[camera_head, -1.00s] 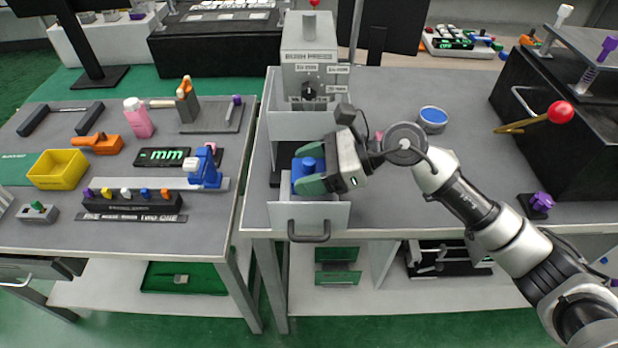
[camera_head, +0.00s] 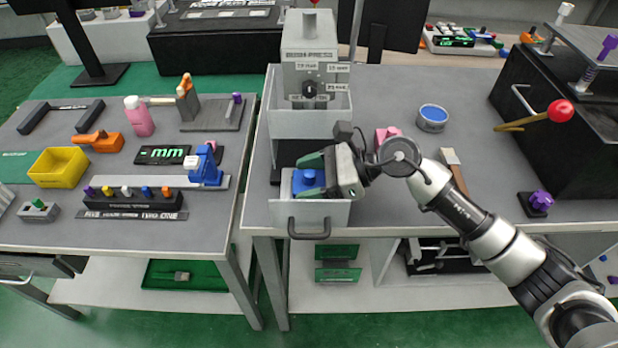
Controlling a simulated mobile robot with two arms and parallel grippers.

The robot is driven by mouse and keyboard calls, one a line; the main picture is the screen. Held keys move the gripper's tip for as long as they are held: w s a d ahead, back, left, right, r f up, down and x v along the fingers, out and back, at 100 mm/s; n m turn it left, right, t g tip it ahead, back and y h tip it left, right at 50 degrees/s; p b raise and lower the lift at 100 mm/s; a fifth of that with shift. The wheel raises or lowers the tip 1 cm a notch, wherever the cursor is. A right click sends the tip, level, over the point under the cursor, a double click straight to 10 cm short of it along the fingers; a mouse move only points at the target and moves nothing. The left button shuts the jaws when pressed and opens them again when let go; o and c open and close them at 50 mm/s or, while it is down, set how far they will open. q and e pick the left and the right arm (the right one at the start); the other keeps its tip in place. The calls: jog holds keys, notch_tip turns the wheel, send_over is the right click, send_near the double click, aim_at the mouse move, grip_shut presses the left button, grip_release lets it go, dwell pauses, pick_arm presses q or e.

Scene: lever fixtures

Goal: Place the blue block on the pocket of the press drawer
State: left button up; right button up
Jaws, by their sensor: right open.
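The blue block (camera_head: 309,183), with a round knob on top, sits inside the open press drawer (camera_head: 310,215), behind its dark front handle. Whether it is fully seated in the pocket cannot be told, as the pocket is hidden under it. My right gripper (camera_head: 322,178) is open at the block's right and upper side, its green-padded fingers beside the block. The press (camera_head: 310,75), labelled with a dark dial, stands behind the drawer. My left gripper is not in view.
A pink block (camera_head: 386,135), a blue-topped tin (camera_head: 432,117) and a wooden-handled tool (camera_head: 452,168) lie right of the press. A black fixture with a red-knobbed lever (camera_head: 560,111) stands farther right. The left table holds a yellow bin (camera_head: 58,168) and several fixtures.

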jog(key=b+v, duration=0.2)
jog(key=v, duration=1)
dwell(0.8)
